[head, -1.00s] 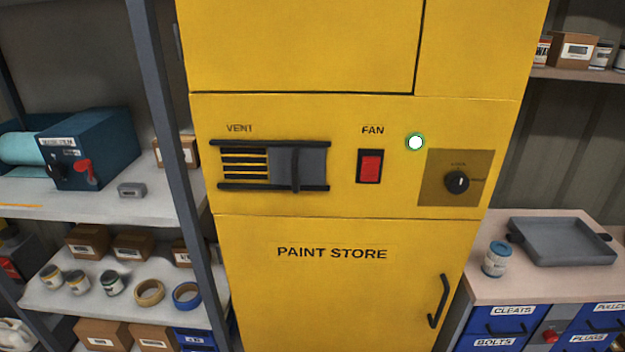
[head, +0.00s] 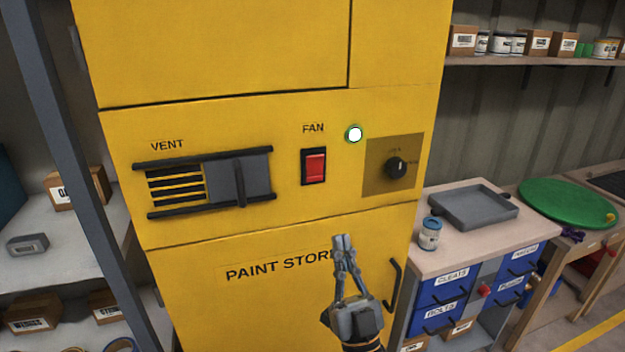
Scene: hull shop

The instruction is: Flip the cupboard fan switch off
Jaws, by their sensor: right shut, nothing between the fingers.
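The fan switch (head: 314,167) is a red rocker in a black frame on the yellow cupboard (head: 290,230), under the word FAN. My left gripper is not in view.
A vent with a dark slider (head: 240,180) is left of the switch. A black lock knob (head: 396,167) is to its right. A door handle (head: 394,285) is close beside my right gripper. A bench with a grey tray (head: 474,207) and a blue tin (head: 430,234) stands right.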

